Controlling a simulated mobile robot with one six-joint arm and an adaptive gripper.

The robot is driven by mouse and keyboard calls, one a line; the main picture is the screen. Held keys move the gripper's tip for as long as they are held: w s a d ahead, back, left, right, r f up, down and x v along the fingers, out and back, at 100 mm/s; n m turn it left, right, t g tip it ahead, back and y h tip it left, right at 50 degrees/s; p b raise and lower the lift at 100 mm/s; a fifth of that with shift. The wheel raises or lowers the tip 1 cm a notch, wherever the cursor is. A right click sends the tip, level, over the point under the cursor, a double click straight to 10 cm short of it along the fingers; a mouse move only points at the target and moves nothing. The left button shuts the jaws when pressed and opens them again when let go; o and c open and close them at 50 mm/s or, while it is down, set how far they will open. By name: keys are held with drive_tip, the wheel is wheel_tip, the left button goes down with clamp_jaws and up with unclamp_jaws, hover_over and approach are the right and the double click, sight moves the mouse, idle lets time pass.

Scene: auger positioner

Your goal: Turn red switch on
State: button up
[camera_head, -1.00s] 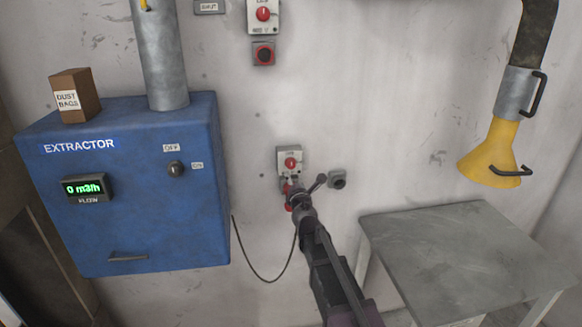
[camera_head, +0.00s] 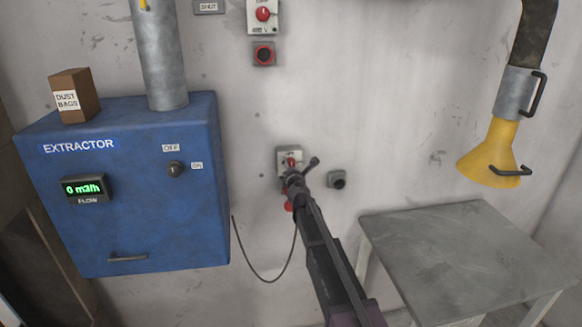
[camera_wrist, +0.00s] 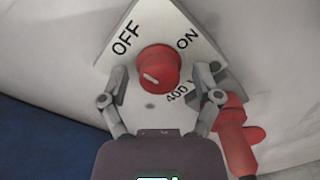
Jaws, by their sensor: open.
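The red switch (camera_wrist: 158,69) is a round red knob on a pale plate (camera_wrist: 188,25) marked OFF, ON and 400. A white mark on the knob points towards the OFF side in the wrist view. In the head view the lower switch plate (camera_head: 284,156) is on the wall, its knob partly hidden by my arm. My gripper (camera_wrist: 160,76) is open, with one finger on each side of the knob. I cannot tell whether the fingers touch it. My gripper also shows in the head view (camera_head: 297,172), in front of the plate.
A red plug (camera_wrist: 236,135) sits just below the plate. A grey socket (camera_head: 337,179) is to its right. Another red switch (camera_head: 263,14) is higher on the wall. The blue extractor (camera_head: 140,190) stands left, a grey table (camera_head: 460,250) right.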

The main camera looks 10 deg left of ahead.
drive_tip(key=shift+s, duration=0.1)
clamp_jaws()
drive_tip(key=c, duration=1.1)
unclamp_jaws()
drive_tip(key=m, duration=0.4)
drive_tip(key=shift+r, duration=0.1)
drive_tip(key=m, duration=0.4)
drive_tip(key=shift+m+g+p, duration=0.3)
drive_tip(key=shift+m+p, duration=0.1)
drive_tip(key=m, duration=0.4)
drive_tip(key=shift+y, duration=0.3)
drive_tip(key=shift+a+r+m, duration=0.1)
drive_tip(key=shift+m, duration=2.2)
